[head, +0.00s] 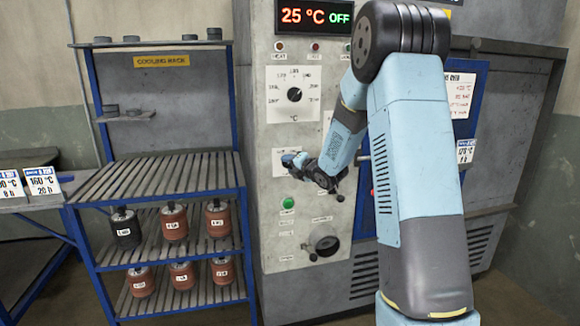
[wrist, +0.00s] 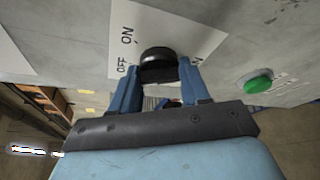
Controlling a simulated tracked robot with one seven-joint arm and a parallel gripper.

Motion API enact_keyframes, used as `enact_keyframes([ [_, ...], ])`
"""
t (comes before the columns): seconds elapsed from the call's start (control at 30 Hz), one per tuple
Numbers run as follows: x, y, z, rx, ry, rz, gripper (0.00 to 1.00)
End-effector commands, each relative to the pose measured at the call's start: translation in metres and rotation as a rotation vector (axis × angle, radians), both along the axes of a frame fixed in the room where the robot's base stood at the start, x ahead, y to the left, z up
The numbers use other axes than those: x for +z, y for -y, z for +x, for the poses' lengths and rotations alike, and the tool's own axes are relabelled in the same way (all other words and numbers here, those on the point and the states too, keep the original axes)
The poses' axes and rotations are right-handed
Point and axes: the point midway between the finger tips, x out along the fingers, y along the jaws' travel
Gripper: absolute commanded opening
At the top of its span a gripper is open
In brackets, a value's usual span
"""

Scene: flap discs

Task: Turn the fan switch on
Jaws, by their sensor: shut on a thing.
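The fan switch is a black knob (wrist: 158,62) on a white plate (wrist: 205,42) marked OFF and ON in the wrist view. My gripper (wrist: 160,74) has its two blue fingers on either side of the knob and is shut on it. In the head view my gripper (head: 294,161) is at the same white plate (head: 277,168) on the grey control panel, and it hides the knob there. I cannot tell which mark the knob points to. The display (head: 305,17) at the top of the panel reads 25 °C OFF.
A green button (head: 287,203) sits below the switch plate, and it also shows in the wrist view (wrist: 255,80). A temperature dial (head: 294,94) is above, and a round black part (head: 326,245) is lower.

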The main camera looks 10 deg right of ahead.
Motion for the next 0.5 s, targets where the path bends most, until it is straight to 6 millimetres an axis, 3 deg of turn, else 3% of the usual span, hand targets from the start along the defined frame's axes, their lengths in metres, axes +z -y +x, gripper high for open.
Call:
enact_keyframes([
  [0.17,-0.0016,0.0012,-0.0004,-0.002,-0.004,-0.001,0.16],
  [0.5,-0.0035,0.0014,-0.0008,-0.001,-0.007,0.049,0.15],
])
